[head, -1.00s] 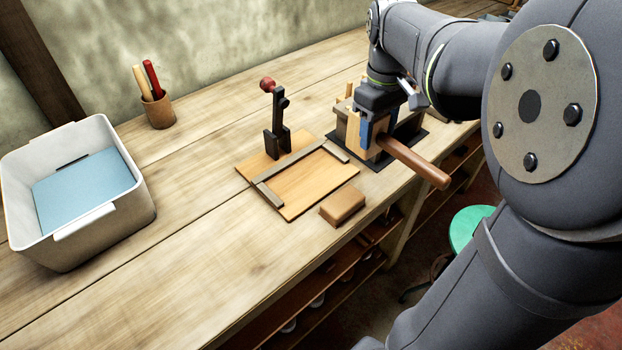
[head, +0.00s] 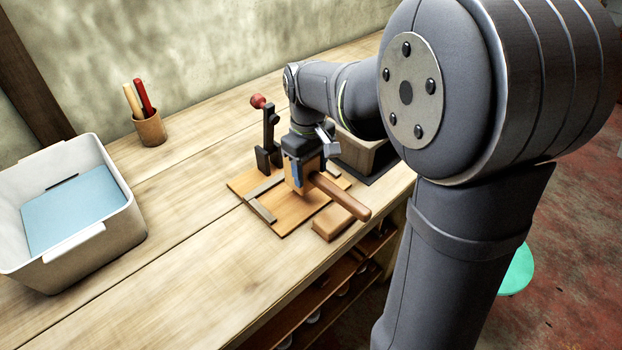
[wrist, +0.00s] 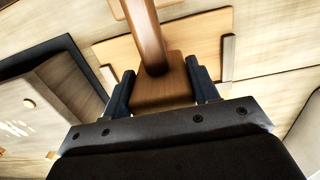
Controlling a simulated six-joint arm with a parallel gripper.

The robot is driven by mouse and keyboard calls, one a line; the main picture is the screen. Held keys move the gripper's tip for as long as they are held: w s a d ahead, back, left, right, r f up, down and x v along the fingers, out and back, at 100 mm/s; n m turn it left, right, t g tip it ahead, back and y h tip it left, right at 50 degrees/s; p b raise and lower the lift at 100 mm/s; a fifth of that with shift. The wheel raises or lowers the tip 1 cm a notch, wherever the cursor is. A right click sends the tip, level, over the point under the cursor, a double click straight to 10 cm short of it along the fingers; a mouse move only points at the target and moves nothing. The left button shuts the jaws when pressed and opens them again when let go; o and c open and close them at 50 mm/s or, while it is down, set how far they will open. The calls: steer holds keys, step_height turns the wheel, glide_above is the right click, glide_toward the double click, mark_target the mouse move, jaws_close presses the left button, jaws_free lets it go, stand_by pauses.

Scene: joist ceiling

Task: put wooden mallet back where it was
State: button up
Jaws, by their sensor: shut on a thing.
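In the wrist view the mallet head (wrist: 162,92) sits between the two fingers of my gripper (wrist: 162,88), and the handle (wrist: 143,32) runs up out of the frame. The mallet is over the wooden board with grey strips (head: 289,225); whether it touches the board cannot be told.
A black toggle clamp with a red knob (head: 268,135) stands behind the board. A tan block (head: 331,223) lies at its front right. A box on a dark mat (head: 357,150) is partly behind my arm. A white bin (head: 130,226) and a pen cup (head: 150,130) are left.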

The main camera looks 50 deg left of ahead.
mark_target(311, 190)
steer(key=shift+f, duration=1.8)
steer(key=shift+f, duration=0.1)
steer(key=o, duration=1.3)
steer(key=r, duration=1.2)
steer(key=shift+a+r, duration=0.1)
steer(key=shift+a, duration=0.15)
